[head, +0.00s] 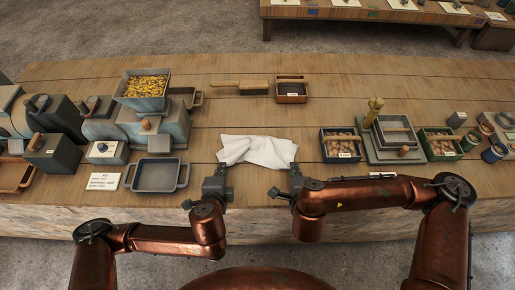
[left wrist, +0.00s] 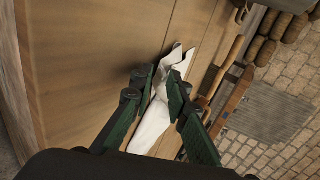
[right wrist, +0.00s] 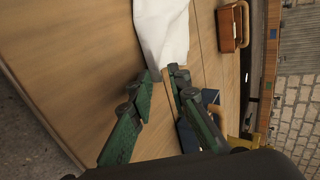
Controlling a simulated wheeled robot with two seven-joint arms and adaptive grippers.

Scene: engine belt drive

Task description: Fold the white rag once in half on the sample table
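The white rag (head: 258,152) lies rumpled near the front edge of the table, spread sideways between my two grippers. My left gripper (head: 219,170) is at the rag's front left corner. In the left wrist view its fingertips (left wrist: 159,82) stand apart, with rag showing between them. My right gripper (head: 295,171) is at the rag's front right corner. In the right wrist view its fingertips (right wrist: 160,75) stand apart, with the rag's end (right wrist: 163,35) at the gap. Whether either gripper touches the cloth cannot be told.
A grey tray (head: 156,175) and a white label card (head: 97,182) lie left of the rag. A brush (head: 240,87) and small box (head: 291,91) lie behind it. A blue bin (head: 340,146) stands to the right. Bare table surrounds the rag.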

